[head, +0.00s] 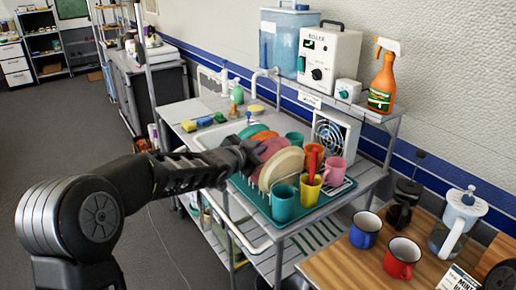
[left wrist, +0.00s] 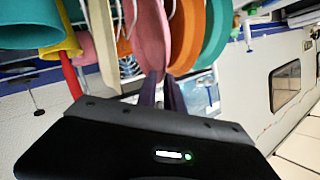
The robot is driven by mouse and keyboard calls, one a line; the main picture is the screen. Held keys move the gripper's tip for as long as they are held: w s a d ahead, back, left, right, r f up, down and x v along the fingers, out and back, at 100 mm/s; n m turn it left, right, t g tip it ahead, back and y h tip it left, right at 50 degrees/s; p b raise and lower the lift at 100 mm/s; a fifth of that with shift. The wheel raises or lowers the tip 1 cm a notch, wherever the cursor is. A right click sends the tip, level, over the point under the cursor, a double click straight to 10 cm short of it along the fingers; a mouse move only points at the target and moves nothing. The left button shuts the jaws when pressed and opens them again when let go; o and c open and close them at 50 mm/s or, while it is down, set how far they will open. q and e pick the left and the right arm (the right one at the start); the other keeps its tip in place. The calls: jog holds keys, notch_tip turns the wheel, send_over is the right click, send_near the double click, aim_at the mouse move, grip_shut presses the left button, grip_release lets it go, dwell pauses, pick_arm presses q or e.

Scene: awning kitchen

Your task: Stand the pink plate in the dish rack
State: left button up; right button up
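The pink plate (head: 270,147) stands on edge in the teal dish rack (head: 262,201), between a cream plate (head: 284,166) and an orange plate (head: 262,136). My left gripper (head: 254,152) is at its near rim. In the left wrist view the pink plate (left wrist: 151,35) runs down to between the two close-set fingers of my left gripper (left wrist: 163,92), which look shut on its rim. The plate's lower edge in the rack is hidden in the head view. My right gripper is not in view.
Cups crowd the rack's right side: a teal mug (head: 283,203), a yellow cup (head: 310,190) and a pink mug (head: 335,170). A teal plate (left wrist: 215,35) stands beyond the orange one. A spray bottle (head: 383,78) and boiler (head: 328,57) sit on the shelf behind. The floor at left is clear.

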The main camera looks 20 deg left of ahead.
pick_arm(q)
jog(key=o, duration=0.4)
jog(key=shift+c, duration=0.2)
jog(key=shift+s, duration=0.1)
jog(key=b+v, duration=0.1)
jog(key=v, duration=0.6)
jog(key=shift+s, duration=0.3)
jog(key=shift+a+r, duration=0.1)
dwell(0.4)
